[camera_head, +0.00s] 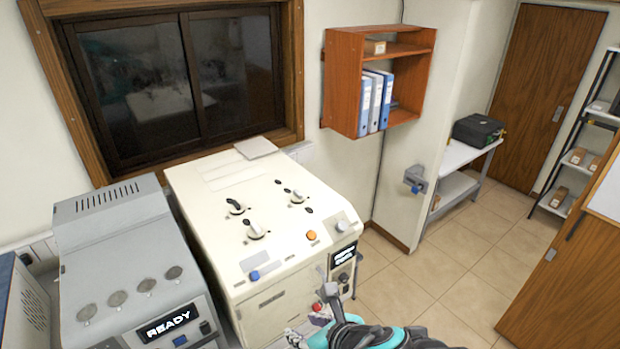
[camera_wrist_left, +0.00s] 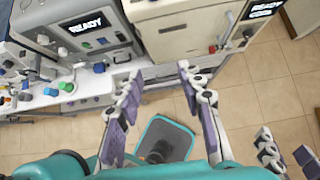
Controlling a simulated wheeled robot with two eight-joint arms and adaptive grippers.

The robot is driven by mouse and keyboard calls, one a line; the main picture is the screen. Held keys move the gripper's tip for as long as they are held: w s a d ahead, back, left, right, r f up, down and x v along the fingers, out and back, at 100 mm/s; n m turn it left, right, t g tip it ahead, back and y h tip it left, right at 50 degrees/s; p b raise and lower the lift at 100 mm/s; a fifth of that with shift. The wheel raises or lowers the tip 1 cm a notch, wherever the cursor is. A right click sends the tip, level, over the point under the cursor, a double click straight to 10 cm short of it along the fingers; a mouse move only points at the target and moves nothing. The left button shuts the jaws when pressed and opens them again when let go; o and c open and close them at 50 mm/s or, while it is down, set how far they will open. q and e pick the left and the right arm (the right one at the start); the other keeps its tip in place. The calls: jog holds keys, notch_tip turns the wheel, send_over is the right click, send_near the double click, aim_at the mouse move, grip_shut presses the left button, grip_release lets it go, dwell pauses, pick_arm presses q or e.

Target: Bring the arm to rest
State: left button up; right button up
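My left gripper (camera_wrist_left: 159,70) is open in the left wrist view. Its two fingers with purple pads stand wide apart, and nothing is between them. In the head view my teal and black arm comes in at the bottom edge, and the gripper (camera_head: 310,312) is partly in view close to the front of the cream machine (camera_head: 225,205). I cannot tell whether it touches the machine. My right gripper (camera_wrist_left: 284,143) shows at the lower right of the left wrist view, with its fingers apart and nothing seen between them.
A grey machine (camera_head: 120,235) reading READY stands left of the cream one. Bench items (camera_wrist_left: 70,88) lie near its front in the wrist view. The tiled floor (camera_head: 455,260) is clear on the right. A wooden cabinet (camera_head: 575,275) and shelf rack (camera_head: 583,150) stand farther right.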

pick_arm(q)
jog(key=a+f+n+h+b, duration=0.1)
jog(key=a+f+n+b, duration=0.4)
jog(key=f+n+b, duration=0.4)
jog(key=a+f+n+h+b, duration=0.2)
jog(key=a+f+n+b, duration=0.4)
jog(key=f+n+b, duration=0.4)
jog(key=s+a+f+n+h+b, duration=0.1)
jog(key=a+f+n+h+b, duration=0.1)
jog(key=a+f+n+b, duration=0.3)
notch_tip(320, 180, down, 11)
jog(key=n+b, duration=0.4)
jog(key=b, duration=0.1)
jog(key=shift+a+f+n, duration=0.15)
jog(key=shift+a+n, duration=0.1)
jog(key=shift+n, duration=0.15)
pick_arm(e)
notch_tip(320, 180, down, 29)
jog(key=shift+s+d, duration=0.3)
jog(key=shift+s, duration=0.15)
jog(key=shift+r, duration=0.1)
